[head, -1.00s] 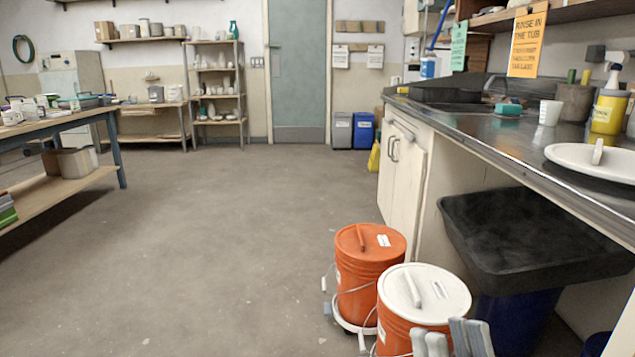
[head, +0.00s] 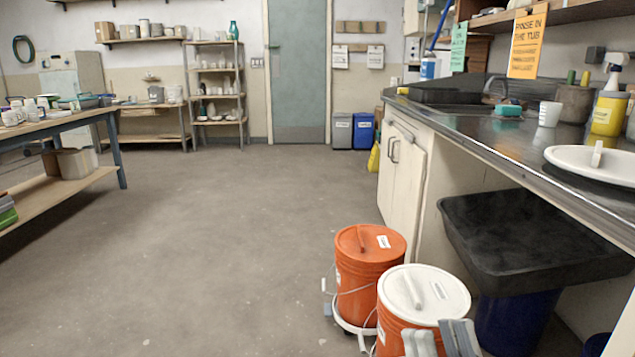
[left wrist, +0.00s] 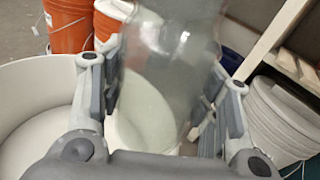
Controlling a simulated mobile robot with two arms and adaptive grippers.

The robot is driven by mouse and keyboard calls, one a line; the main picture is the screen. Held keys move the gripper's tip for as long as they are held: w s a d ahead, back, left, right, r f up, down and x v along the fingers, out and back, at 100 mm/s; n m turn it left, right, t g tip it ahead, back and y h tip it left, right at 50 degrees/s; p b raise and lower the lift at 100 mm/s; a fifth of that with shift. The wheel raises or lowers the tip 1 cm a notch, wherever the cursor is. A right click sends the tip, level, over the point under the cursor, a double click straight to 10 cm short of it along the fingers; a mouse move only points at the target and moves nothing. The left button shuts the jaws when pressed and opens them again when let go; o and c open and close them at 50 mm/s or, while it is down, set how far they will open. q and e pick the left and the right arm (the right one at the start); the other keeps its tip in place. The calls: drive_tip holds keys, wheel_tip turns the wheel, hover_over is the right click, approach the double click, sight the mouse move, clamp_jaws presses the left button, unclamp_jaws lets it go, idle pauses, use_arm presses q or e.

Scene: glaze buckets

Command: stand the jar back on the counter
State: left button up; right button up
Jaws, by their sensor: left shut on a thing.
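The jar (left wrist: 168,70) is clear, greyish glass in the left wrist view. My left gripper (left wrist: 163,98) is shut on it, with a finger on each side. The jar's upper end runs out of the picture, and pale surfaces show through its glass. The counter (head: 470,138) is dark and shiny, along the right of the head view.
Two orange buckets, one with an orange lid (head: 370,242) and one with a white lid (head: 424,294), stand below the counter front. A black tub (head: 530,240) is beside them. A white basin (head: 590,160), spray bottle (head: 608,110) and white cup (head: 549,113) occupy the counter.

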drive_tip(key=w+f+g+h+p, duration=0.1)
drive_tip(key=w+f+g, duration=0.3)
drive_tip(key=f, duration=0.1)
drive_tip(key=shift+w+a+f+h, duration=0.2)
drive_tip(key=shift+w+f+h, duration=0.05)
drive_tip(key=shift+h, duration=0.05)
